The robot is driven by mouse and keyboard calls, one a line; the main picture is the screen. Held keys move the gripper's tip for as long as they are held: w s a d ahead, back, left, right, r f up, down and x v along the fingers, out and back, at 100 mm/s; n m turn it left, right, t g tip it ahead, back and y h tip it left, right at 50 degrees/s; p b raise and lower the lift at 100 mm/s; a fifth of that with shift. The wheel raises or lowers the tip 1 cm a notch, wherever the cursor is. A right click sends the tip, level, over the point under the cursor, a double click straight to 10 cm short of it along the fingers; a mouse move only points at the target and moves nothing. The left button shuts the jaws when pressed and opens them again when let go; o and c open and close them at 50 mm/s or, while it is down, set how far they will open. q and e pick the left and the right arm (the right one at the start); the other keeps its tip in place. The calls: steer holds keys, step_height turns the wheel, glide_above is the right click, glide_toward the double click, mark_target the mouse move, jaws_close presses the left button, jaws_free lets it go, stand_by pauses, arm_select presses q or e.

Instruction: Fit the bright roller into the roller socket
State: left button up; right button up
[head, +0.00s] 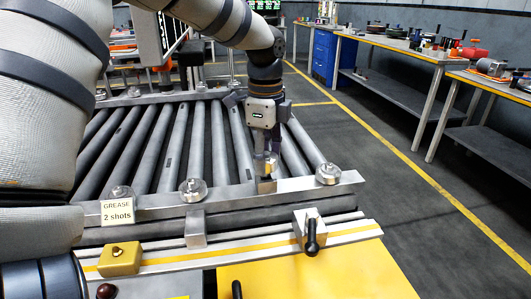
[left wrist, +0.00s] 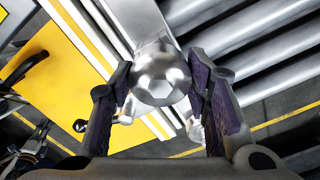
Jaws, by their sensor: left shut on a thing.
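My left gripper (head: 265,157) points down over the front metal rail of the conveyor. In the left wrist view its two purple-padded fingers (left wrist: 160,100) are shut on a shiny, rounded metal piece, which appears to be the bright roller (left wrist: 160,72). In the head view the fingers mostly hide it. A small upright metal bracket (head: 266,186) stands on the rail just below the fingertips; I cannot tell whether it is the roller socket or whether the roller touches it. My right gripper is not in view.
Round metal fittings (head: 193,190) sit along the front rail, another one (head: 328,174) right of the gripper. Grey conveyor rollers (head: 165,145) lie behind. A "GREASE 2 shots" sign (head: 117,211), yellow block (head: 119,259) and black-handled clamp (head: 311,232) are in front. Workbenches stand at right.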

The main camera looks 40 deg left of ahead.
arm_select(q)
steer(key=shift+f, duration=1.05)
steer(key=o, duration=1.4)
step_height(320, 180, up, 12)
